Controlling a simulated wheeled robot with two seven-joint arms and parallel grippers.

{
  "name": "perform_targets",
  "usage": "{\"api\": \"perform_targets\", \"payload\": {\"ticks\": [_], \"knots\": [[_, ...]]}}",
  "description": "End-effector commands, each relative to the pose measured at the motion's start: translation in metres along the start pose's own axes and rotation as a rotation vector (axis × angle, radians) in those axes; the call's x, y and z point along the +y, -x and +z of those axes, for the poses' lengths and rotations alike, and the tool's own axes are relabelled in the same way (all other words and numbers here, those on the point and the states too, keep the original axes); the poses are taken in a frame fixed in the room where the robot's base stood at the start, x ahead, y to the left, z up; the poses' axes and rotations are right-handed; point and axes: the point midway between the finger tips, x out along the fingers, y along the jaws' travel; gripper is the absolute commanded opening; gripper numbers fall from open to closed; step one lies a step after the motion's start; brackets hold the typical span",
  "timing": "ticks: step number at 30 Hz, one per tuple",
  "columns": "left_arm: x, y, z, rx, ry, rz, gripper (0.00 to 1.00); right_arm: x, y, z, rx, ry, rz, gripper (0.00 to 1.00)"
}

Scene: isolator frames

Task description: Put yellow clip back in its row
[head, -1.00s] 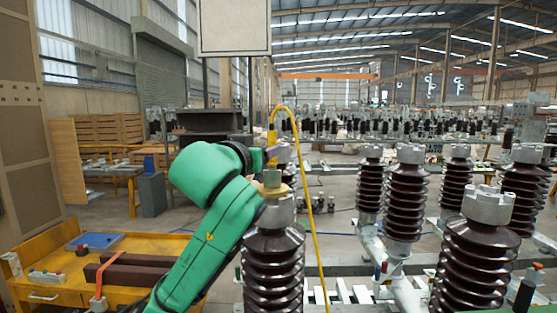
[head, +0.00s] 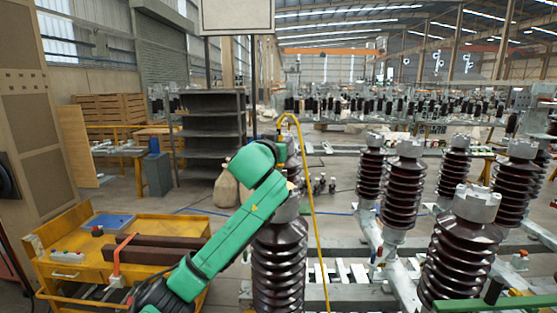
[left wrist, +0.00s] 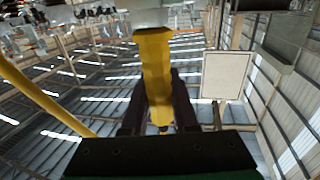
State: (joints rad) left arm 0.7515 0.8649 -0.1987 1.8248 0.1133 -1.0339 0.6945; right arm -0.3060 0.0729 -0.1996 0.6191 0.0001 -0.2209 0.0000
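The yellow clip (left wrist: 157,70) stands between the two dark fingers of my left gripper (left wrist: 158,105) in the left wrist view. The fingers flank it closely and appear shut on it. Its upper end meets a pale grey part (left wrist: 165,17). In the head view my green left arm reaches to the top of the nearest middle brown insulator (head: 279,250). There the clip (head: 291,150) and my left gripper (head: 290,172) are small and partly hidden by the arm. My right gripper is not in view.
Several brown ribbed insulators with grey caps (head: 478,203) stand on a metal frame at right. A yellow cart (head: 75,285) with a blue tray (head: 109,221) is at lower left. A dark shelf (head: 212,125) stands behind. A dark green bar (head: 480,304) crosses the lower right corner.

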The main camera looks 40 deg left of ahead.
Motion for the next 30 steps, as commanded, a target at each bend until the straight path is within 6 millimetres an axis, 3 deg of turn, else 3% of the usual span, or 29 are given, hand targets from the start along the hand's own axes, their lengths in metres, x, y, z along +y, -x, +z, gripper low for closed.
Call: {"api": "perform_targets", "payload": {"ticks": [11,17,23,30], "knots": [[0.0,0.0,0.0,-0.001,0.0,0.0,0.0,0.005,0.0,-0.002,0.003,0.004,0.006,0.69],[0.0,0.0,-0.013,0.004,0.002,-0.001,0.0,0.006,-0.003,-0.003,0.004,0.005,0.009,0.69],[0.0,0.001,-0.053,0.008,0.006,0.0,0.0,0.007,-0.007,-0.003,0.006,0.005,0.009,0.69],[0.0,0.001,-0.135,0.004,0.006,0.002,0.0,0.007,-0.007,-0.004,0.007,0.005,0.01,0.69]]}}
